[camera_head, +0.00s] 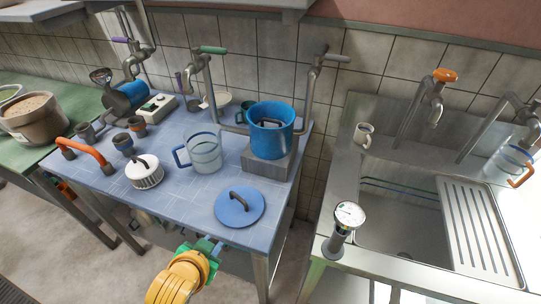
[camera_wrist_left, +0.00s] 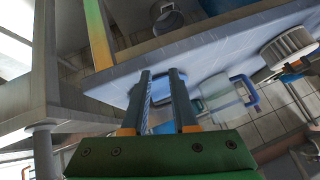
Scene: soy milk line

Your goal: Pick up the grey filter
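A ribbed grey-white round piece with a pale top and dark handle (camera_head: 145,172) stands on the blue-tiled table, left of the clear jug; it looks most like the filter, but I cannot be sure. It seems to show in the left wrist view too, at the right edge (camera_wrist_left: 289,46). My left gripper (camera_head: 213,246) is at the table's front edge, below the blue lid and right of the ribbed piece, apart from it. In the left wrist view its two dark fingers (camera_wrist_left: 160,74) are parted, with nothing held between them. My right gripper is not in view.
A blue lid (camera_head: 239,207) lies near the table's front edge. A clear jug with blue handle (camera_head: 205,154), a blue pot (camera_head: 271,136) on a metal block, small cups (camera_head: 123,143) and an orange handle (camera_head: 91,149) stand around. A sink (camera_head: 405,235) is at right.

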